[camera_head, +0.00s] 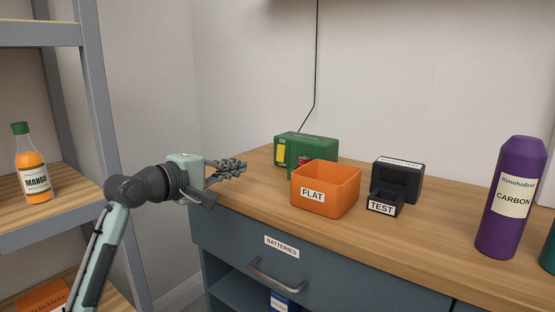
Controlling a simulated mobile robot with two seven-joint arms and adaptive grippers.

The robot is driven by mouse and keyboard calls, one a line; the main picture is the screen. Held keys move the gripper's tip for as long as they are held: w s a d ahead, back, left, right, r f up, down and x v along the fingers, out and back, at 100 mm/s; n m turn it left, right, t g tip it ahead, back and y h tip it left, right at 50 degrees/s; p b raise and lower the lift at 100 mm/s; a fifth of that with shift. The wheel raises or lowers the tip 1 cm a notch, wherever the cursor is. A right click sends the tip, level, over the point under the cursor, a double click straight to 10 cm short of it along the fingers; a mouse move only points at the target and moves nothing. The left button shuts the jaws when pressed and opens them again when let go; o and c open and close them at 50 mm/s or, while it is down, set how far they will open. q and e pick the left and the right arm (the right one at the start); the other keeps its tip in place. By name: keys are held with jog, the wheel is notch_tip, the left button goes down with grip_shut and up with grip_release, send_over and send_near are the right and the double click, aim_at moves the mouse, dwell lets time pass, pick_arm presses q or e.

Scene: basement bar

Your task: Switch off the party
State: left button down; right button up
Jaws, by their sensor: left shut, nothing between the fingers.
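A green box (322,146) stands on the wooden counter near the wall. Its left front has a yellow panel (281,155) with small lettering that seems to read ON. A dark cable (314,60) runs down the wall towards it. A small red part (304,160) shows at its front, mostly hidden by the orange bin labelled FLAT (312,207). My left gripper (243,167) is shut and empty, left of the green box by the counter's left end, pointing right, apart from the box. My right gripper is not in view.
A black device labelled TEST (397,184) stands right of the bin. A purple CARBON bottle (512,190) stands at the counter's right. Below is a drawer labelled BATTERIES (270,262). A MANGO bottle (33,170) stands on the left shelf. The counter (430,245) is clear in front.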

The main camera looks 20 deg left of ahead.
aim_at(281, 158)
pick_arm(q)
jog(key=shift+w+d, duration=0.1)
jog(key=shift+w, duration=0.15)
jog(key=x, duration=1.2)
jog(key=shift+w+d+f+p, duration=0.1)
jog(key=shift+w+p, duration=0.25)
jog(key=shift+p, duration=0.05)
jog(key=shift+w+d, duration=0.1)
jog(key=shift+w, duration=0.2)
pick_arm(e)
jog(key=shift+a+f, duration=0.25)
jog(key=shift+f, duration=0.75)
pick_arm(q)
jog(key=shift+f, duration=0.1)
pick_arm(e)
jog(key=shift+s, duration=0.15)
